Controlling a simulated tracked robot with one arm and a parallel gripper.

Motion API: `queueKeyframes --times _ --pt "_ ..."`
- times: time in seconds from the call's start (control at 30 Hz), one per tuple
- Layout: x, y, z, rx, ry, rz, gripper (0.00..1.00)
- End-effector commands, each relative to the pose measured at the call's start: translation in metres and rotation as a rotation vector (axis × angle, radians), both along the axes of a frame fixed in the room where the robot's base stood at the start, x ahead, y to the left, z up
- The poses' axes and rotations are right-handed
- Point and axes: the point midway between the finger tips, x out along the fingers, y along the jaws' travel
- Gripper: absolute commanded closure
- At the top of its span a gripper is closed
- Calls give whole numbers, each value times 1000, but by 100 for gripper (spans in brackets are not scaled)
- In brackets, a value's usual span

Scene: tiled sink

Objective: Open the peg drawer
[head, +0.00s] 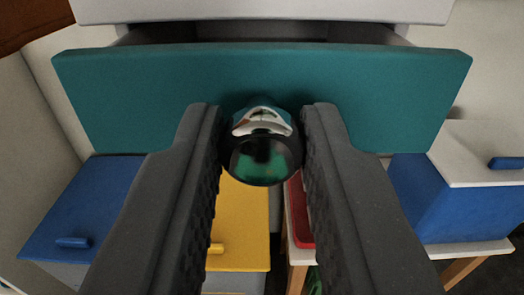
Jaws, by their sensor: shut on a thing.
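The drawer has a wide teal front (400,95) that fills the upper part of the head view. Dark gaps show above the front, between it and the white cabinet body, so the drawer stands partly open. A round shiny knob (262,150) sticks out from the middle of the front. My gripper (262,130) reaches in from below, with one dark ridged finger on each side of the knob, and it is shut on the knob. The inside of the drawer is mostly hidden by its front.
Below the drawer are a blue box front (85,210) at left, a yellow one (242,225) in the middle and a blue box (455,205) with a white top at right. A red item (300,212) shows beside my right finger. A pale wall stands at left.

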Motion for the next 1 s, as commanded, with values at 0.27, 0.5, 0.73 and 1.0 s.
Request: queueKeyframes --times 0.27,0.5,0.73,1.0 --pt "-40 0 0 0 4 0 100" --pt "-72 0 -1 0 4 0 100" --pt "-82 0 0 0 2 0 100" --pt "-82 0 0 0 1 0 74"
